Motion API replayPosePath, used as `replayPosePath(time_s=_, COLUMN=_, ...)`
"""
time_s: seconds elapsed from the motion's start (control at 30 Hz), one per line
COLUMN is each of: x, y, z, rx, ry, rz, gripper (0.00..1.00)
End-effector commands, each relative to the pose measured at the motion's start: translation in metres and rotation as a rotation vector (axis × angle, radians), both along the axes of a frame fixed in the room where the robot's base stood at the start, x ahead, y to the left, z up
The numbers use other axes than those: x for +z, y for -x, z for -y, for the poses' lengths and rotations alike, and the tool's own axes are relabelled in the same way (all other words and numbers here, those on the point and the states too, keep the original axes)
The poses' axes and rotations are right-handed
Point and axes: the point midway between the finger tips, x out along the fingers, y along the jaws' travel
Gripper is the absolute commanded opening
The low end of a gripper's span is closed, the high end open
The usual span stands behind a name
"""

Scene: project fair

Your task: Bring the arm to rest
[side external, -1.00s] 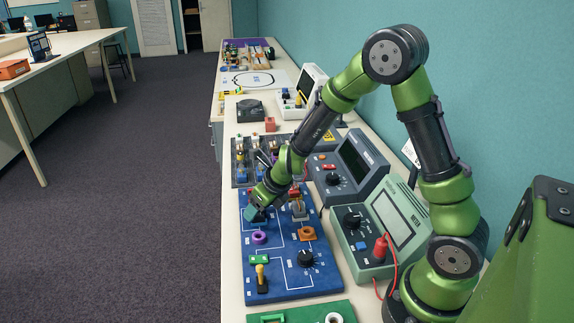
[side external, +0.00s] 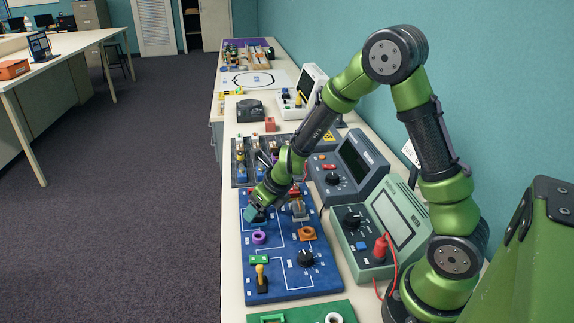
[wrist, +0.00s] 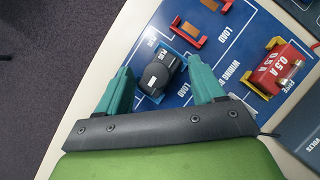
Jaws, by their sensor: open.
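My gripper (side external: 254,213) is low over the blue wiring board (side external: 283,280), near its far left edge. In the wrist view, the teal fingers of my gripper (wrist: 160,76) are spread apart. A dark grey, rounded component (wrist: 158,78) on a blue base sits on the board between them, with room showing at its right. I cannot tell whether the left finger touches it. In the side view my fingers hide this component.
The board also holds a purple ring (side external: 259,237), a black knob (side external: 305,258) and a yellow-handled switch (side external: 261,277). A green meter (side external: 372,262) stands at the right.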

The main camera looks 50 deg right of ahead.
Motion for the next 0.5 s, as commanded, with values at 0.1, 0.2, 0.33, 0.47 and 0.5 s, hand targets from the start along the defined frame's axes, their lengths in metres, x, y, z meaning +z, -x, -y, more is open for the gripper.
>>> replayPosePath(time_s=0.1, x=0.003, y=-0.001, z=-0.009, rx=0.015, ry=-0.009, rz=-0.002, gripper=0.87)
replayPosePath(time_s=0.2, x=0.009, y=-0.001, z=-0.008, rx=0.016, ry=-0.004, rz=-0.001, gripper=1.0)
replayPosePath(time_s=0.33, x=0.016, y=-0.001, z=-0.006, rx=0.014, ry=-0.002, rz=-0.001, gripper=1.0)
replayPosePath(time_s=0.47, x=0.025, y=-0.001, z=-0.005, rx=0.01, ry=-0.003, rz=0.001, gripper=1.0)
replayPosePath(time_s=0.5, x=0.028, y=0.0, z=-0.005, rx=0.009, ry=-0.004, rz=0.002, gripper=1.0)
